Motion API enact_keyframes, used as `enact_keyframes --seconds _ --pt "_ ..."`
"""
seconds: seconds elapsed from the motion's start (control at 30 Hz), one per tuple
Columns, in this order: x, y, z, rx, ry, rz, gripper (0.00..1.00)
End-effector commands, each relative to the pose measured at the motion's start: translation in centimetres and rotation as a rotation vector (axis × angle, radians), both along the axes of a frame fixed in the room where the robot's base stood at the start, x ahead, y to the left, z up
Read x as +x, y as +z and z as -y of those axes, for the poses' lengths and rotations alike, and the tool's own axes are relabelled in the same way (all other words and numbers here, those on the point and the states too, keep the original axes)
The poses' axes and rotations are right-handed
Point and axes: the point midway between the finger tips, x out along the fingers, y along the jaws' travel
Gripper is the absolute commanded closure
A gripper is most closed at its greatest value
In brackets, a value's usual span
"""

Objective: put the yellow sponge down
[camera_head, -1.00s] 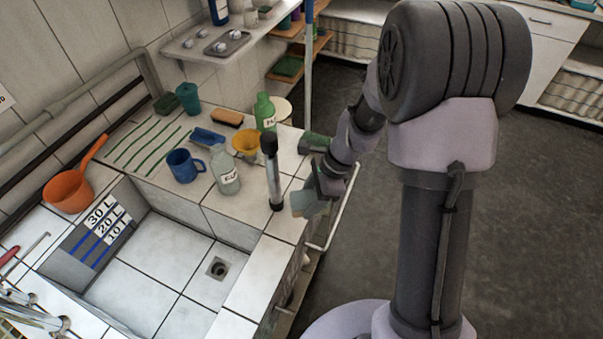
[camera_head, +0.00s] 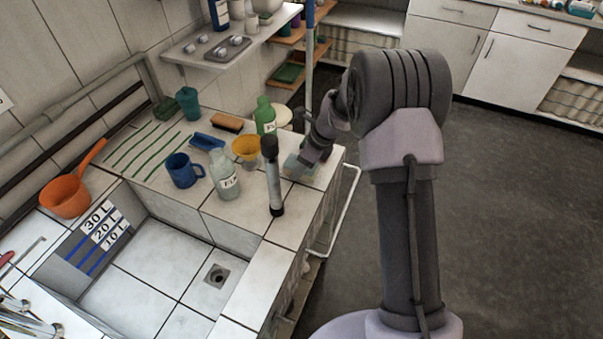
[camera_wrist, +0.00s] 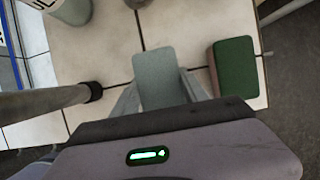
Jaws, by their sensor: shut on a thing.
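My gripper (camera_wrist: 161,90) is shut on a pale grey-green block (camera_wrist: 159,75) that looks like a sponge; it does not look yellow. In the head view my gripper (camera_head: 308,163) is at the right end of the tiled counter (camera_head: 316,180), behind the black-topped upright cylinder (camera_head: 275,185), and the block (camera_head: 292,166) shows partly beside it. The block is over or on the tiles; I cannot tell whether it touches them. A dark green block with a brown side (camera_wrist: 235,68) lies to its right in the wrist view. No clearly yellow sponge shows.
A brown-topped brush or sponge (camera_head: 227,124) lies farther back. The sink basin (camera_head: 155,265) is at front left.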

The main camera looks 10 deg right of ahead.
Motion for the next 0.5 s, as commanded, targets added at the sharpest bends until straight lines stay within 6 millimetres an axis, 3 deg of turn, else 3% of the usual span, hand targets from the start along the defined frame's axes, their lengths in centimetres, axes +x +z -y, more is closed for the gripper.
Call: enact_keyframes --seconds 0.03,0.1,0.43,0.47,0.5 --pt "-0.1 -1.9 0.0 0.0 0.0 -0.003 0.92" --pt "-0.1 -2.9 0.0 0.001 0.0 -0.002 0.92" --pt "-0.1 -3.0 0.0 0.001 0.0 -0.001 0.92" --pt "-0.1 -2.9 0.0 0.001 0.0 -0.001 0.42" --pt "-0.1 -2.8 0.0 0.001 0.0 -0.001 0.34"
